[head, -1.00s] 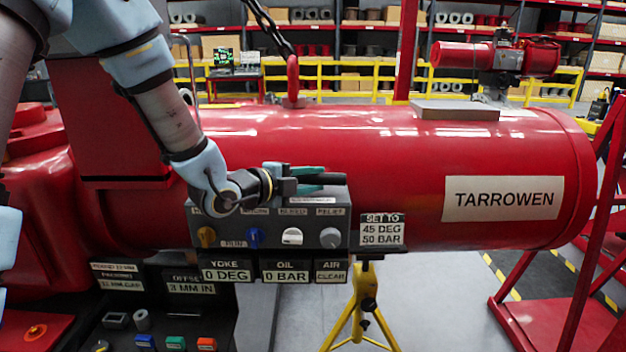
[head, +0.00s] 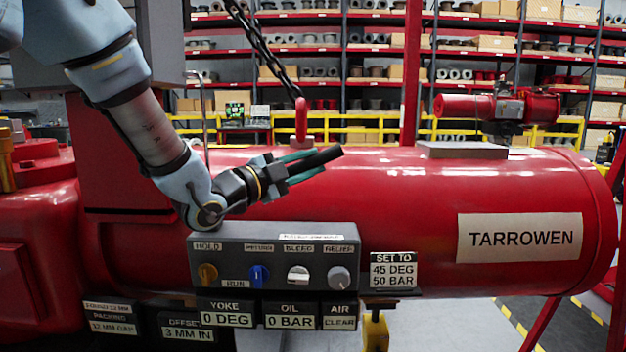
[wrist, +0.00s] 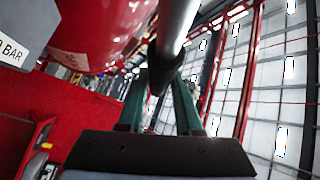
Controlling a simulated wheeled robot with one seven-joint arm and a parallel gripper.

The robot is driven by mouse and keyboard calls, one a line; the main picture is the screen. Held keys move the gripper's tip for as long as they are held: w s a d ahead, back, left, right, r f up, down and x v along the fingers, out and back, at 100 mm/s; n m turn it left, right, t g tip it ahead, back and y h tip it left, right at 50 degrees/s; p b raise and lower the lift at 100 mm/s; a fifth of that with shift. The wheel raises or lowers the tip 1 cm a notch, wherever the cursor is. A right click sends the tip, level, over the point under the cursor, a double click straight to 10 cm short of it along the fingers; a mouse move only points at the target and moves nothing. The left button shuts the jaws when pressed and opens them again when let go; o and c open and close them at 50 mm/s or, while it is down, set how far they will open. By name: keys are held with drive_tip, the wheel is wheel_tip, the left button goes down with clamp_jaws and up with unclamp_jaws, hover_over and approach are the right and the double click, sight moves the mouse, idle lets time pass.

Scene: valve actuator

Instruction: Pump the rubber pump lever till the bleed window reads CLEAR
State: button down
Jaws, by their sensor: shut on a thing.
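My gripper (head: 303,167) is shut on the rubber pump lever (head: 328,156), whose black end sticks out past the green fingers, tilted up to the right above the control panel (head: 215,252). In the wrist view the lever is a grey rod with a black grip (wrist: 176,45) running between the green fingers. The AIR window (head: 340,322) below the panel reads CLEAR. The OIL window (head: 290,321) reads 0 BAR and the YOKE window (head: 227,320) reads 0 DEG. The white BLEED knob (head: 298,275) is on the panel front.
The red TARROWEN cylinder (head: 420,200) lies just behind my gripper. A SET TO sign (head: 393,270) reads 45 DEG, 50 BAR.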

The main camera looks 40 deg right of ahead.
drive_tip(key=c, duration=0.9)
unclamp_jaws()
drive_tip(key=shift+o, duration=0.2)
drive_tip(key=a+f+b, duration=0.1)
drive_tip(key=a+b, duration=0.2)
drive_tip(key=a, duration=0.7)
drive_tip(key=shift+s+a+f, duration=0.25)
drive_tip(key=shift+s+a, duration=0.05)
drive_tip(key=shift+a, duration=0.1)
drive_tip(key=shift+a, duration=0.1)
